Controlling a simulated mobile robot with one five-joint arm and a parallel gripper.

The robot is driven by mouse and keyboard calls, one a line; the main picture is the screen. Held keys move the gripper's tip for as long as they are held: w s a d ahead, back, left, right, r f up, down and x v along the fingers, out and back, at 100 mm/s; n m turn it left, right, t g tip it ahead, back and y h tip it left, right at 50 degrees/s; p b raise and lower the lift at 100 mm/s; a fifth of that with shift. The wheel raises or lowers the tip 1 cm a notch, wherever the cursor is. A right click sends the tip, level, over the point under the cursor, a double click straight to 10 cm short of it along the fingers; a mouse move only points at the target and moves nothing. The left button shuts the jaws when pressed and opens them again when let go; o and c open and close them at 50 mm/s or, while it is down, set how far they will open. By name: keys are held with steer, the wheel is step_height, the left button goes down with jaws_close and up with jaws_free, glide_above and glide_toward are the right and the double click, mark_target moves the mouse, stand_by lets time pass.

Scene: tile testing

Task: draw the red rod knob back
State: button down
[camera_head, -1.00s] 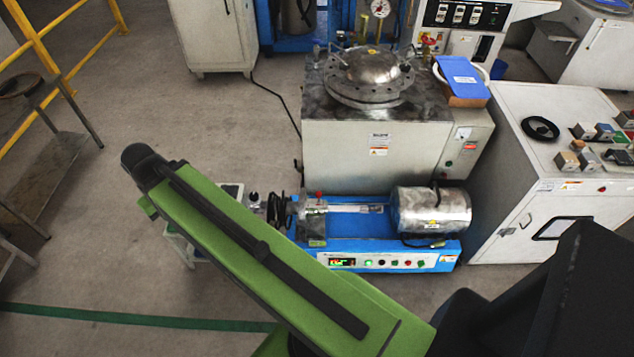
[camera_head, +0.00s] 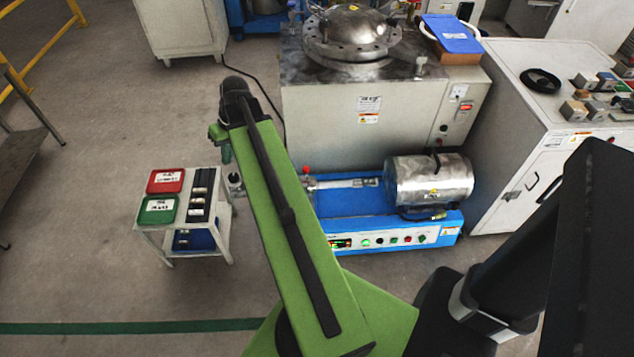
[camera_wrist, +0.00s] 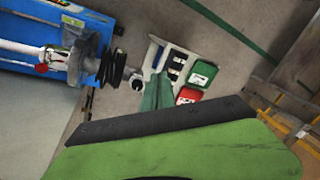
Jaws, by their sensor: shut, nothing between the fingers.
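The red rod knob (camera_head: 306,170) is small and stands at the left end of the pale metal rod (camera_head: 350,183) on the blue machine, just right of my green arm. In the wrist view the red knob (camera_wrist: 41,67) shows at the left, beside the rod. My gripper (camera_wrist: 157,95) shows as narrow green fingers, shut and empty, in the middle of the wrist view. It is well apart from the knob. In the head view a small part of my gripper (camera_head: 226,153) shows left of the arm. My arm hides the machine's left end there.
A silver cylinder (camera_head: 430,180) sits at the right of the blue machine (camera_head: 390,230). A small cart (camera_head: 154,238) with red and green trays stands to the left. A large steel tank unit (camera_head: 330,125) stands behind. A white cabinet (camera_head: 510,190) is at right. Left floor is open.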

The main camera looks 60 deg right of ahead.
steer(key=s+d+f+m+t+b, duration=0.1)
steer(key=s+d+f+b, duration=0.3)
steer(key=d, duration=0.4)
steer(key=s+d+f+m+t+b, duration=0.1)
steer(key=s+d+f+b, duration=0.3)
steer(key=d, duration=0.4)
steer(key=s+d+f+m+t+h+b, duration=0.1)
steer(key=s+d+f+b, duration=0.2)
steer(key=s+d, duration=0.5)
steer(key=s+d+f+m+t+h+b, duration=0.1)
steer(key=s+d+f+t+b, duration=0.15)
steer(key=s+d, duration=0.5)
steer(key=w+a+f+b, duration=0.4)
steer(key=w+f+b, duration=0.4)
steer(key=f+b, duration=0.1)
steer(key=shift+w+g, duration=0.4)
steer(key=shift+g, duration=0.05)
steer(key=shift+d+f, duration=0.1)
